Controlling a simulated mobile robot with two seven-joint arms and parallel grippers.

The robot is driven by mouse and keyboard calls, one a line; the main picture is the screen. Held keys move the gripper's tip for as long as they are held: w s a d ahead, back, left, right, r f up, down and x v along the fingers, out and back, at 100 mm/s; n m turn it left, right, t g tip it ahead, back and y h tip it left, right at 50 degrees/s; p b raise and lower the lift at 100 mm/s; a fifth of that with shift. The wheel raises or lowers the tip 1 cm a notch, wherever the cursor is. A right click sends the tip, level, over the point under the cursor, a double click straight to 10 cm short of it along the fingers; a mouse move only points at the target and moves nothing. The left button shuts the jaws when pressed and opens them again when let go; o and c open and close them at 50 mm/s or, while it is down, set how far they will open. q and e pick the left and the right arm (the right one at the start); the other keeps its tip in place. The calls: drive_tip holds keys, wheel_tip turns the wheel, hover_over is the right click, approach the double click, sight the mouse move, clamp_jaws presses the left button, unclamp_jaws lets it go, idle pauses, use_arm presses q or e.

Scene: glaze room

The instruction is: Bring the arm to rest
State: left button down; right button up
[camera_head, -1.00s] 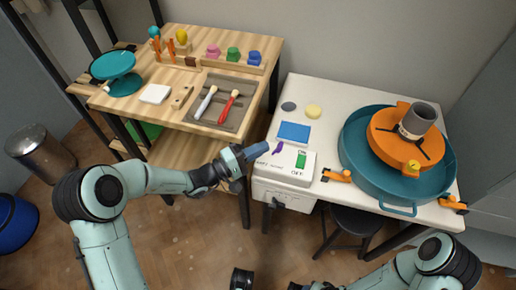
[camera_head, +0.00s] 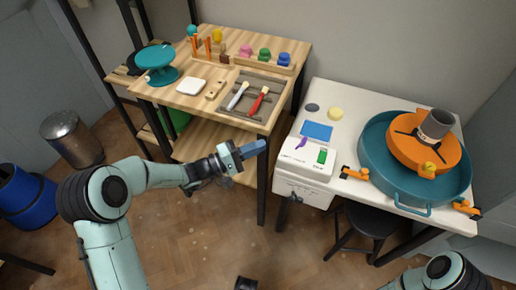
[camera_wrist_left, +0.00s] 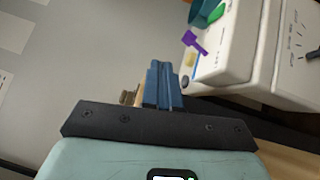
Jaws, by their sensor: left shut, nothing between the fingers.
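My left gripper (camera_head: 252,149) reaches in from the left in the head view. Its blue fingers are shut with nothing between them. It is in the air, just left of the white control box (camera_head: 307,160) and in front of the wooden workbench (camera_head: 215,118). In the left wrist view the closed blue fingers (camera_wrist_left: 163,86) show at the middle, with the white machine beyond on the right.
A teal basin (camera_head: 374,165) with an orange wheel head and grey cup stands on the white table (camera_head: 340,100). A black stool (camera_head: 368,222) stands below. Floor in front is mostly clear.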

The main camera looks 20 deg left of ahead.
use_arm(q)
drive_tip(key=shift+w, duration=0.1)
idle(0.3)
drive_tip(key=s+d+f+g+y+p, duration=0.2)
drive_tip(key=s+d+f+g+p, duration=0.1)
drive_tip(key=s+f+g, duration=0.45)
drive_tip(key=s+d+f+g+y+p, duration=0.2)
drive_tip(key=s+d+f+g+p, duration=0.15)
drive_tip(key=s+f, duration=0.6)
drive_tip(key=s+a+f+m+g+y+p, duration=0.1)
drive_tip(key=s+f+m+y+p, duration=0.2)
drive_tip(key=s, duration=0.5)
drive_tip(key=s+a+f+m+g+y+p, duration=0.1)
drive_tip(key=s+f+m+g+y+p, duration=0.1)
drive_tip(key=s+p, duration=0.4)
drive_tip(key=s+f+y, duration=0.1)
drive_tip(key=s, duration=0.1)
drive_tip(key=shift+s+a+m+y, duration=0.2)
drive_tip(key=shift+s+m+y, duration=0.15)
drive_tip(key=shift+m+y, duration=0.05)
use_arm(e)
wheel_tip(320, 180, up, 15)
drive_tip(key=s+a+g, duration=0.1)
drive_tip(key=s, duration=0.1)
drive_tip(key=shift+s+a+g, duration=0.15)
drive_tip(key=shift+g, duration=0.15)
